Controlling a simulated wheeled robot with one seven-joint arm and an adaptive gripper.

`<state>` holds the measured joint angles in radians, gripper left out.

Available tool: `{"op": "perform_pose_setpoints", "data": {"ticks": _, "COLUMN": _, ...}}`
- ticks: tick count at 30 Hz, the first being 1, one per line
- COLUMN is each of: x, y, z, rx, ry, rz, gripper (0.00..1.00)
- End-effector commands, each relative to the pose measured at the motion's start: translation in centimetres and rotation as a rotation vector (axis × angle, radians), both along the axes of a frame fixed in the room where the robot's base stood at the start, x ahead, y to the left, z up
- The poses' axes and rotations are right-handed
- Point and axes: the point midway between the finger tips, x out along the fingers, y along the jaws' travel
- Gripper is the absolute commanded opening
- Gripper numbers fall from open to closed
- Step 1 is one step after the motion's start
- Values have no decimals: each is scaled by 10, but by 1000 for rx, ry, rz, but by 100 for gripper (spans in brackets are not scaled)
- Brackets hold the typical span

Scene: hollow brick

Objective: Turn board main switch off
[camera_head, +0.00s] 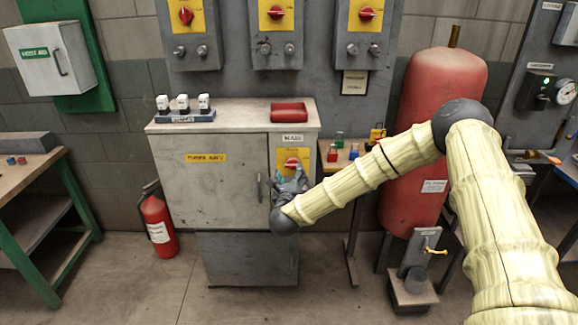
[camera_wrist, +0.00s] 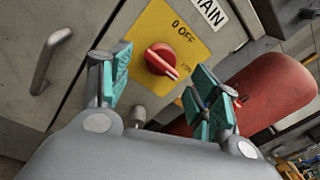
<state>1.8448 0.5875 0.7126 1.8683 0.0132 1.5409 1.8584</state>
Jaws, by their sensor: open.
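The main switch (camera_head: 291,163) is a red rotary knob on a yellow plate on the front of the grey cabinet, under a label reading MAIN. In the wrist view the red knob (camera_wrist: 161,60) has a pale pointer line aimed to the lower right, away from the printed "0 OFF" at the plate's top. My gripper (camera_head: 289,181) is in front of the plate, just below the knob in the head view. In the wrist view its teal-padded fingers (camera_wrist: 158,88) are spread apart, with the knob seen between and beyond them. I cannot tell whether a finger touches the knob.
The cabinet (camera_head: 215,205) has a door handle (camera_wrist: 48,62) left of the plate. A red tank (camera_head: 425,120) stands to the right, and a fire extinguisher (camera_head: 158,222) stands on the floor at left. Three more red knobs are on the wall panels above.

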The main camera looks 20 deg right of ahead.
Motion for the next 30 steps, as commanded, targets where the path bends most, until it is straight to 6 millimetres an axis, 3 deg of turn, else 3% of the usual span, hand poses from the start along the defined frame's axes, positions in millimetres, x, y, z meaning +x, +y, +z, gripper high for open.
{"op": "perform_pose_setpoints", "data": {"ticks": 9, "x": 38, "y": -18, "z": 1, "rx": -2, "ry": 0, "rz": -3, "gripper": 62}}
{"op": "perform_pose_setpoints", "data": {"ticks": 23, "x": 47, "y": -21, "z": -1, "rx": -2, "ry": 2, "rz": -3, "gripper": 62}}
{"op": "perform_pose_setpoints", "data": {"ticks": 28, "x": 47, "y": -21, "z": -1, "rx": -1, "ry": 2, "rz": -2, "gripper": 32}}
{"op": "perform_pose_setpoints", "data": {"ticks": 30, "x": 47, "y": -20, "z": -1, "rx": -2, "ry": 1, "rz": -1, "gripper": 29}}
